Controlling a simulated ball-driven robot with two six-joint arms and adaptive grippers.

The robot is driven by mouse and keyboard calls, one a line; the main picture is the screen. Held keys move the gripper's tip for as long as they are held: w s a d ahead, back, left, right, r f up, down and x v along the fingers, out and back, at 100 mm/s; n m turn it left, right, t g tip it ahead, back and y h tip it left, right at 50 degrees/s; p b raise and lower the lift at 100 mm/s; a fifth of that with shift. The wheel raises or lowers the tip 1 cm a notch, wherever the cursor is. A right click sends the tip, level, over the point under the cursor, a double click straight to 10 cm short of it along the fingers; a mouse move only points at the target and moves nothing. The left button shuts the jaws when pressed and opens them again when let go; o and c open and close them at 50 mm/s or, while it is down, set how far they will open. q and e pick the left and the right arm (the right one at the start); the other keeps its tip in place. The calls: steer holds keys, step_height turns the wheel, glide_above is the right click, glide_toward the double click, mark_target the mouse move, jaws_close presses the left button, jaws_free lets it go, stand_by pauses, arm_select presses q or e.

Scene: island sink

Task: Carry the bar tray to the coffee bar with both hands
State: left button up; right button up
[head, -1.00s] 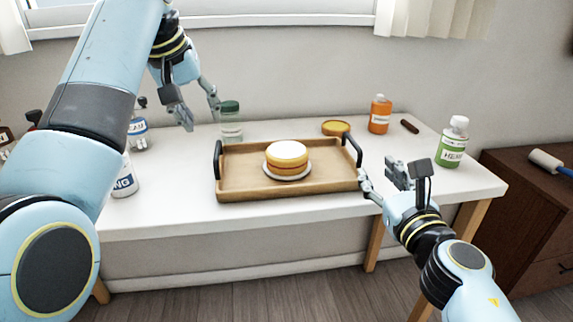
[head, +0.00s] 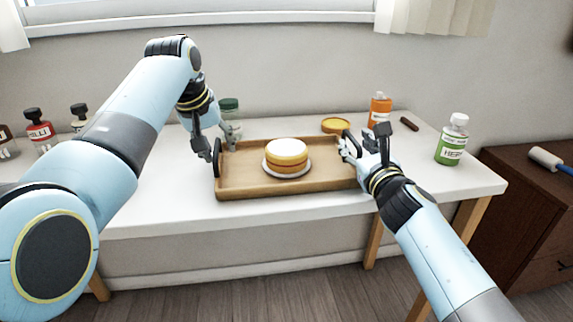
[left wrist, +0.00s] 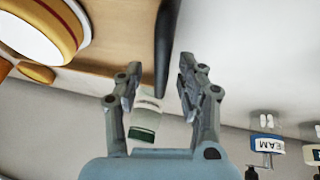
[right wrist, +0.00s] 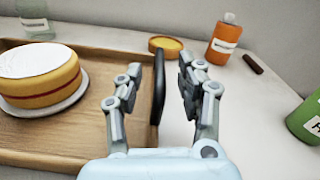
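The wooden bar tray (head: 240,187) lies on the white table with a black handle at each end. A layered cake (head: 286,154) on a white plate (head: 287,172) sits on it. My left gripper (head: 222,146) is open at the tray's left handle (head: 217,158). In the left wrist view the handle (left wrist: 163,50) runs between its spread fingers (left wrist: 158,90). My right gripper (head: 362,143) is open at the right handle (head: 351,146). In the right wrist view that handle (right wrist: 158,88) stands between the open fingers (right wrist: 155,85). I see neither gripper closed on a handle.
A green-capped jar (head: 229,107) stands close behind my left gripper. An orange-yellow lid (head: 336,125), an orange bottle (head: 380,110) and a green bottle (head: 452,142) stand behind and right. Several small bottles (head: 39,130) are at the left. A brown cabinet (head: 520,200) is at the right.

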arm_select(q)
steer(key=shift+c, duration=0.3)
arm_select(e)
steer(key=shift+c, duration=0.3)
arm_select(q)
jaws_close()
arm_select(e)
jaws_close()
